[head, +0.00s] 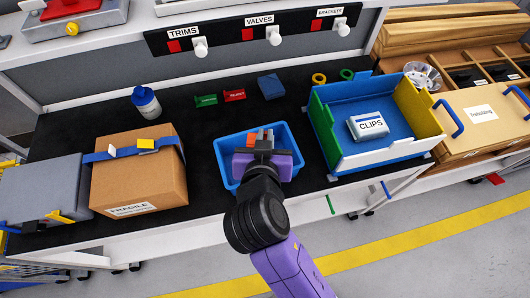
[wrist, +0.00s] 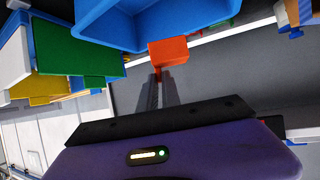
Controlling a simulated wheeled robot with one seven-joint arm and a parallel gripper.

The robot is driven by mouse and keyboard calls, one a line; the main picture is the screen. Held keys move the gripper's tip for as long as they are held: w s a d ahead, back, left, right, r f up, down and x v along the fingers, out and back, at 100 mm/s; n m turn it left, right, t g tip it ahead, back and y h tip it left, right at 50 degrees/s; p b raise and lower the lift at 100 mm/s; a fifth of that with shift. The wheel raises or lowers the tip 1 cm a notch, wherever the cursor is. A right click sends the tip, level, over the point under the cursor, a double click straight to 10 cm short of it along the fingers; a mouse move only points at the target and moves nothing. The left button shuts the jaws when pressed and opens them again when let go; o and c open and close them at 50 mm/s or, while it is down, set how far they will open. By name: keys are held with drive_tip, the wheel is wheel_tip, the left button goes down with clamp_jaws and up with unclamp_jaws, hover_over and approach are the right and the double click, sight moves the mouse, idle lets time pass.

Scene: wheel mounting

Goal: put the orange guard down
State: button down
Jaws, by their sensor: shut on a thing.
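The orange guard (wrist: 168,52) shows as a small orange block at the tips of my gripper's fingers in the wrist view. My gripper (wrist: 162,80) is shut on it. In the head view my gripper (head: 260,143) is over the blue tray (head: 226,170), and a bit of the guard (head: 251,140) shows at its tip. The wrist view shows the blue tray (wrist: 110,22) close by the guard; I cannot tell whether they touch. My gripper and arm hide part of the tray's inside.
A cardboard box (head: 140,178) stands left of the tray. An open multicoloured bin (head: 325,135) with a CLIPS pack (head: 368,126) stands to the right.

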wheel_tip(320, 180, down, 8)
drive_tip(key=shift+f, duration=0.25)
drive_tip(key=shift+f, duration=0.1)
drive_tip(key=shift+f+b, duration=0.25)
drive_tip(key=shift+b, duration=0.1)
drive_tip(key=c, duration=1.5)
unclamp_jaws()
drive_tip(key=shift+r, duration=0.1)
drive_tip(key=shift+c, duration=0.2)
drive_tip(key=shift+s+r+p, duration=0.2)
drive_tip(key=shift+r+p, duration=0.2)
drive_tip(key=b+v, duration=0.1)
drive_tip(key=v, duration=1)
drive_tip(key=shift+s+r, duration=0.15)
drive_tip(key=shift+s, duration=0.15)
